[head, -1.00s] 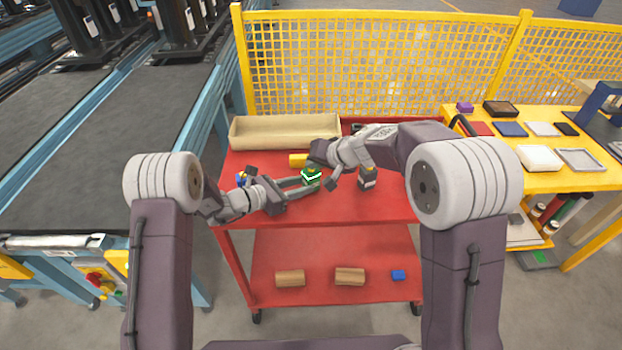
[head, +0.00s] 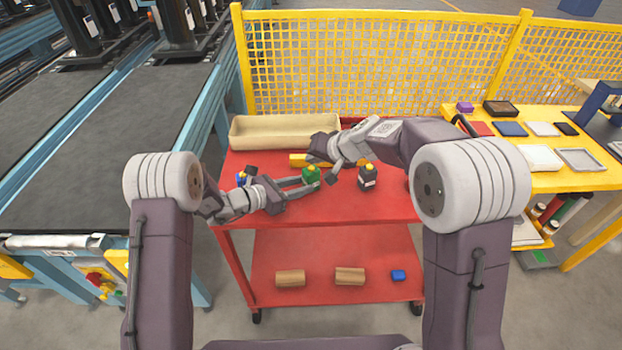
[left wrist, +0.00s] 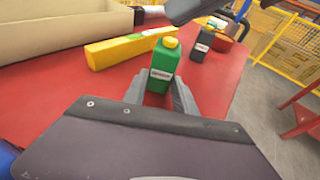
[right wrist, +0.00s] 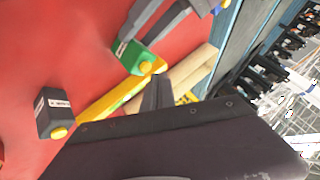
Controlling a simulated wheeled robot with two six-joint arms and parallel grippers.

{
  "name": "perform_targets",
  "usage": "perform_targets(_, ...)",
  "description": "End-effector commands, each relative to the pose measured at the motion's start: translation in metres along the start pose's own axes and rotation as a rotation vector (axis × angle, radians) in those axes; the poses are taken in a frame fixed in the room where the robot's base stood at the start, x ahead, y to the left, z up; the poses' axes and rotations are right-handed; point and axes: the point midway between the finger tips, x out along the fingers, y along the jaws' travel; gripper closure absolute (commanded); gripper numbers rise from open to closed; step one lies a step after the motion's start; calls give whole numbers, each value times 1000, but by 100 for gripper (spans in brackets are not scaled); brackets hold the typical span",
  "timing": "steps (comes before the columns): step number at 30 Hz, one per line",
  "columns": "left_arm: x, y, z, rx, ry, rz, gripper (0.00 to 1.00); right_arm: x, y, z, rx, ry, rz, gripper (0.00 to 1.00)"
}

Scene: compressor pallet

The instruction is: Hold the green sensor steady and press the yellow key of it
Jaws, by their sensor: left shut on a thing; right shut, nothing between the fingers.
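The green sensor (head: 311,175) stands upright above the red cart top, with its yellow key (left wrist: 170,42) on top and a white label on its front. My left gripper (head: 307,184) is shut on its lower body; the two fingers show either side of it in the left wrist view (left wrist: 160,95). My right gripper (head: 317,158) is shut and empty, just above and behind the sensor. In the right wrist view its closed fingertips (right wrist: 156,80) are close to the key (right wrist: 146,67); I cannot tell if they touch.
A dark grey sensor (head: 367,179) with a yellow key stands to the right, a blue sensor (head: 241,180) to the left. A yellow bar (left wrist: 125,48) lies behind the green sensor. A cream bin (head: 285,133) stands at the back. The cart's front right is clear.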

Motion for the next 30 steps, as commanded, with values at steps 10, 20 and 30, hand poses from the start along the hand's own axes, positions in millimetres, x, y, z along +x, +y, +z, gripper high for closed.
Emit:
perform_targets(10,0,0,0,0,0,0,90,-5,-5,-4,-2,1,-4,100)
perform_targets(20,0,0,0,0,0,0,90,-28,-21,-21,-2,2,-3,100)
perform_targets(30,0,0,0,0,0,0,90,-35,-26,-26,-1,0,0,100)
